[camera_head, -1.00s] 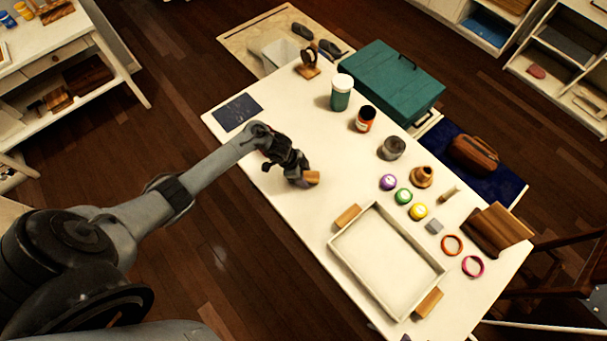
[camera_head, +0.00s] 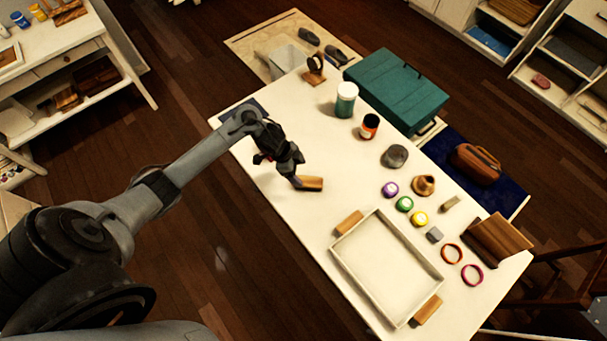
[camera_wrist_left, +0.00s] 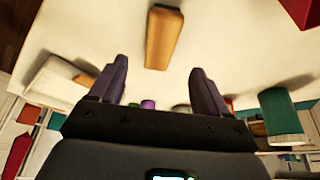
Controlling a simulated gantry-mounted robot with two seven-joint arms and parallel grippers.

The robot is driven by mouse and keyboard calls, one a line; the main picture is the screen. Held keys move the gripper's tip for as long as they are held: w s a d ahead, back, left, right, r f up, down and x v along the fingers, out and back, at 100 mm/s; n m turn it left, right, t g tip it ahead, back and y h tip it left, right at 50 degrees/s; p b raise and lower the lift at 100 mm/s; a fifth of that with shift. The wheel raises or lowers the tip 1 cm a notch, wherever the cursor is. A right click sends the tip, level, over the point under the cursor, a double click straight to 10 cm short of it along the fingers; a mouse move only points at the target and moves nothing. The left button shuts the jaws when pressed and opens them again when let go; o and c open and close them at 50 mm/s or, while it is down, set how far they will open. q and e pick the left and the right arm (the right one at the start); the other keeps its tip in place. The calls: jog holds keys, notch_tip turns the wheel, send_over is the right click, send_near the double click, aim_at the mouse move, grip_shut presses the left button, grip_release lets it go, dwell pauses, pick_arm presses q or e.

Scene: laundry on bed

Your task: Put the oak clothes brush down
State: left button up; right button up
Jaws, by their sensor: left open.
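The oak clothes brush (camera_head: 312,183), a small light-brown wooden block, appears to lie on the white table (camera_head: 290,115), left of the tray's upper end. In the left wrist view, the brush (camera_wrist_left: 164,38) is just beyond my fingertips, in line with the gap between them. My left gripper (camera_head: 293,174) is open and empty, low over the table beside the brush. Its two dark fingers show apart in the wrist view (camera_wrist_left: 160,66). In the head view the fingers overlap the brush's near end. My right gripper is in neither view.
A white tray (camera_head: 433,262) with wooden handles stands nearby. Jars, coloured lids, rings and a wooden holder (camera_head: 497,239) line the table's far side. A teal box (camera_head: 398,88) stands beyond. The table around the brush is clear.

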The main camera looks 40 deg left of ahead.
pick_arm(q)
jog(key=s+d+r+n+t+y, duration=0.2)
jog(key=s+d+r+t, duration=0.15)
jog(key=d, duration=0.55)
jog(key=s+d+r+n+g, duration=0.1)
jog(key=s+r+n, duration=0.2)
jog(key=s, duration=0.4)
jog(key=s+d+r+n+g+y, duration=0.1)
jog(key=s+r+n, duration=0.2)
jog(key=s+r, duration=0.3)
jog(key=shift+s+n+g, duration=0.3)
jog(key=shift+s+g, duration=0.05)
jog(key=shift+s, duration=0.9)
jog(key=shift+p, duration=0.3)
